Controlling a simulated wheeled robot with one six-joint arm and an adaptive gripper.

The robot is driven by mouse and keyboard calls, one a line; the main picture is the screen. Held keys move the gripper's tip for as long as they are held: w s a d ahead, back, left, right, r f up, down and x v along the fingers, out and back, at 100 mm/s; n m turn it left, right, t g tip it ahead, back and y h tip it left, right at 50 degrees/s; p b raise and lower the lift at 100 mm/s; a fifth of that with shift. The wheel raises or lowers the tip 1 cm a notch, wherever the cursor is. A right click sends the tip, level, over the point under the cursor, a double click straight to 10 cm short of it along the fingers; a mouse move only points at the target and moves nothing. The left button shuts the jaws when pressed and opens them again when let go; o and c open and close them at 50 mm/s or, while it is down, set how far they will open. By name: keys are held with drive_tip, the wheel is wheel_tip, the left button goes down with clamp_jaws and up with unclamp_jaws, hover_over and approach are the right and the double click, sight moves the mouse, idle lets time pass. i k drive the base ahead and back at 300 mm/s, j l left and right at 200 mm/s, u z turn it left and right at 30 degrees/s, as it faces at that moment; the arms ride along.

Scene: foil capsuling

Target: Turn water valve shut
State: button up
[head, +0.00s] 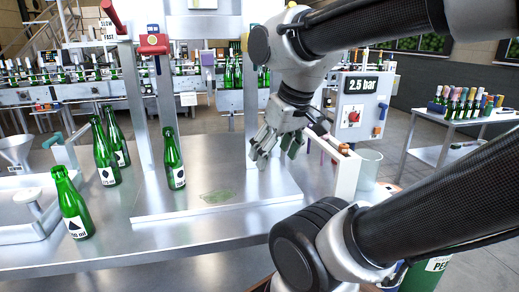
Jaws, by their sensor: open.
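A teal lever handle (52,141) sits on a pale fitting at the far left, beside the steel sink (20,237); it looks like the water valve, but I cannot tell for sure. A red handle (110,14) and a red block (153,44) are on the upright frame farther up. A red knob (354,117) is on the grey cabinet marked 2.5 bar. My gripper (278,143) is open and appears empty, above the right part of the steel plate. It is well to the right of the teal lever and apart from it.
Green bottles stand by the sink (72,208), behind it (104,158) and on the steel plate (173,163). A green patch (217,197) lies on the plate (255,203). A narrow white box (345,178) stands right of my gripper.

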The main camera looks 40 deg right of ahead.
sight(57, 137)
drive_tip(key=i+j+u, duration=0.1)
drive_tip(key=j, duration=0.3)
drive_tip(key=i+j+u, duration=0.1)
drive_tip(key=j, duration=0.3)
drive_tip(key=i+j+u, duration=0.1)
drive_tip(key=j, duration=0.3)
drive_tip(key=i+j+u, duration=0.1)
drive_tip(key=i+j, duration=0.2)
